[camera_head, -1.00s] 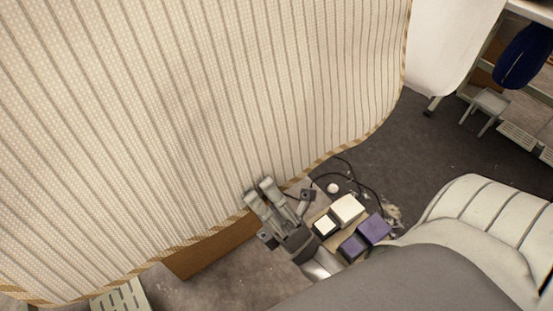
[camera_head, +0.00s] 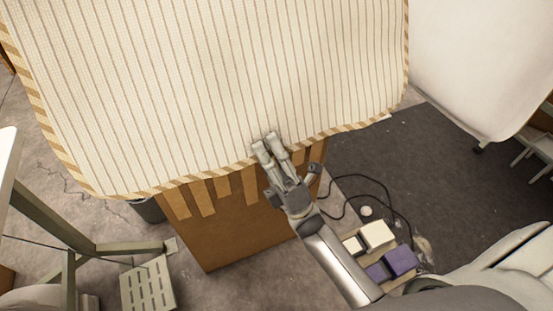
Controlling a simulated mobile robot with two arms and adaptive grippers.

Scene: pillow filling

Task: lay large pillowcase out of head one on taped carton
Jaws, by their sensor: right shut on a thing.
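The large pillowcase (camera_head: 215,80) is cream with thin brown stripes and a brown-and-tan striped edge. It is spread wide across the upper middle of the head view. The taped carton (camera_head: 240,235) stands below its near edge, a brown box with several tape strips down its side. The pillowcase hides the carton's top, and I cannot tell whether the cloth touches it. My right gripper (camera_head: 268,145) is shut on the pillowcase's near edge, at the carton's near side. My left gripper is not in view.
A white cloth-like surface (camera_head: 480,60) hangs at the upper right. White and purple boxes (camera_head: 390,260) and a black cable lie on the floor at lower right. A table frame (camera_head: 55,215) and a slotted panel (camera_head: 147,287) are at lower left. Dark floor is open at right.

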